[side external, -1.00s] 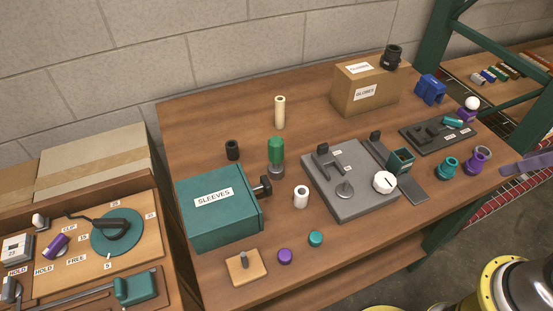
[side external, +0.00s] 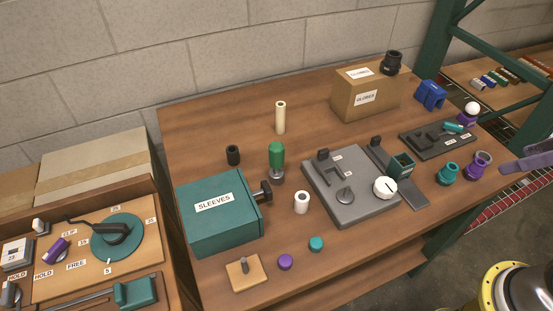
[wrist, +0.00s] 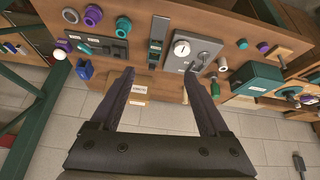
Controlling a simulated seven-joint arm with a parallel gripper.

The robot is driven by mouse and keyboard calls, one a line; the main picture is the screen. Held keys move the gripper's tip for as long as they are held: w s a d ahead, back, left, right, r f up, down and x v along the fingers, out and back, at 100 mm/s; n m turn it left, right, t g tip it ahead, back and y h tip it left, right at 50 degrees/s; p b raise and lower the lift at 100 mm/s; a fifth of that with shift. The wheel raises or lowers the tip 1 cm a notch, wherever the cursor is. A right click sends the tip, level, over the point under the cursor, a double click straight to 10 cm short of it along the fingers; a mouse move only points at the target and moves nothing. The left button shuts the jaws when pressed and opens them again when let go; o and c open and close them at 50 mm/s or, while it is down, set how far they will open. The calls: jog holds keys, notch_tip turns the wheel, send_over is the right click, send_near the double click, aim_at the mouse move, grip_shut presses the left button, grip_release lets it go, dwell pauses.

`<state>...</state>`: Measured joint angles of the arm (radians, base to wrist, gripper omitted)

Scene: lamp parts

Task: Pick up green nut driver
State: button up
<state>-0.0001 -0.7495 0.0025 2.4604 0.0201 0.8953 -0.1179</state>
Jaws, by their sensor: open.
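The green nut driver (side external: 277,155) stands upright on the wooden table, green handle up and grey lower end down, between the teal SLEEVES box (side external: 218,212) and the grey fixture plate (side external: 345,205). In the wrist view its green handle (wrist: 215,88) shows small beside the right finger. My gripper (side external: 510,166) is at the right edge of the side view, far from the driver. In the wrist view my gripper (wrist: 160,72) has its two dark fingers wide apart with nothing held between them.
A cardboard GLOBES box (side external: 365,95) stands at the back. A cream tube (side external: 280,118) and a black sleeve (side external: 233,155) are near the driver, with a white cylinder (side external: 301,202) in front. Teal and purple parts lie around. The back left table is clear.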

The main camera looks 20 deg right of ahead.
jog(key=w+a+r+n, duration=0.2)
jog(key=w+r, duration=0.3)
jog(key=n+g+y, duration=0.3)
jog(key=n+g, duration=0.1)
jog(key=n, duration=0.4)
send_over(279, 145)
jog(key=s+d, duration=0.3)
notch_tip(279, 145, down, 11)
jog(key=x, duration=0.6)
jog(key=shift+w+a+f, duration=0.1)
jog(key=shift+w+a, duration=0.05)
jog(key=shift+w, duration=0.15)
jog(key=shift+m+t, duration=0.3)
jog(key=shift+x, duration=3.15)
grip_shut()
